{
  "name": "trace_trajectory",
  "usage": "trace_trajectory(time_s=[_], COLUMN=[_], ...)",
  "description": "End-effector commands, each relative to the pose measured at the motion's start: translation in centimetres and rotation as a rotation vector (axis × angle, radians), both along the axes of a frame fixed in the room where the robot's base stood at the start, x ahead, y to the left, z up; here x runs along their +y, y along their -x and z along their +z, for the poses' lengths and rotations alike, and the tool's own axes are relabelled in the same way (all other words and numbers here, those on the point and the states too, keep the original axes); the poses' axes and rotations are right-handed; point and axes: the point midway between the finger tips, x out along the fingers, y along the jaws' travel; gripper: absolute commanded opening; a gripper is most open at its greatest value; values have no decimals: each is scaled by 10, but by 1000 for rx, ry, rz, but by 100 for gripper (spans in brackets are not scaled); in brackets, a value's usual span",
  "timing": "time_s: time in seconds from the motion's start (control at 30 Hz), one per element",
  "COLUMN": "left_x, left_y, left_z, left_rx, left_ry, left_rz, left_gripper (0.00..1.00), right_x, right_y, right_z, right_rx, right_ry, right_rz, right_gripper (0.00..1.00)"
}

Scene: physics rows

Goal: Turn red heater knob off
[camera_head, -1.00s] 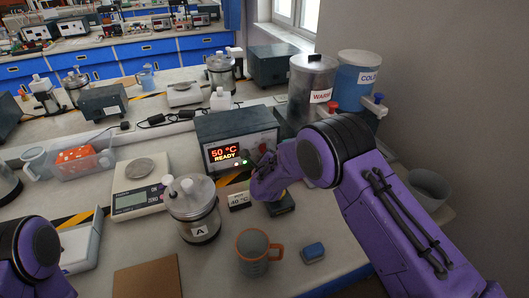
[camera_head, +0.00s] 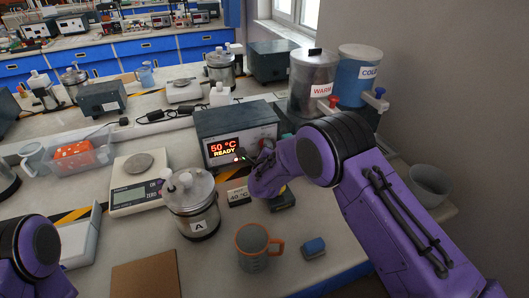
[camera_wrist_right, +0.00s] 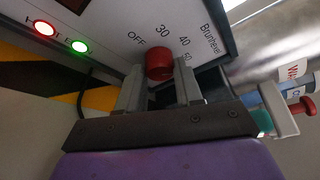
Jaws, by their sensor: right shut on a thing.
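The heater unit (camera_head: 238,132) stands on the bench. Its display (camera_head: 224,148) reads "50 °C READY". In the right wrist view its red knob (camera_wrist_right: 159,64) sits on the panel, under printed marks OFF, 30, 40 and 50. My right gripper (camera_wrist_right: 160,82) is shut on the red knob, one finger on each side of it. Which mark the knob points to is not clear.
A scale (camera_head: 135,192) is to the left. WARM (camera_head: 312,78) and COLD (camera_head: 357,80) tanks stand behind my right arm.

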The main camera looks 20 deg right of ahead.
Motion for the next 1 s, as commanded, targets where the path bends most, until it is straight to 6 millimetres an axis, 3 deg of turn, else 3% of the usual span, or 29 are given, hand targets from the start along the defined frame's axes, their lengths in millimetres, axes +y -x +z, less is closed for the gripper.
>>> trace_trajectory(time_s=[0.1,0.5,1.0], left_x=[0,0,0], left_y=[0,0,0], left_z=[-17,-49,-59], left_rx=[0,0,0], left_ry=[0,0,0], left_rz=[0,0,0], left_gripper=[43,43,43], right_x=[1,2,1], right_y=[0,0,0], right_z=[-6,-7,-5], right_rx=[-6,-14,-16], right_ry=[86,362,481], right_rz=[1,0,1], right_gripper=[5,5,5])
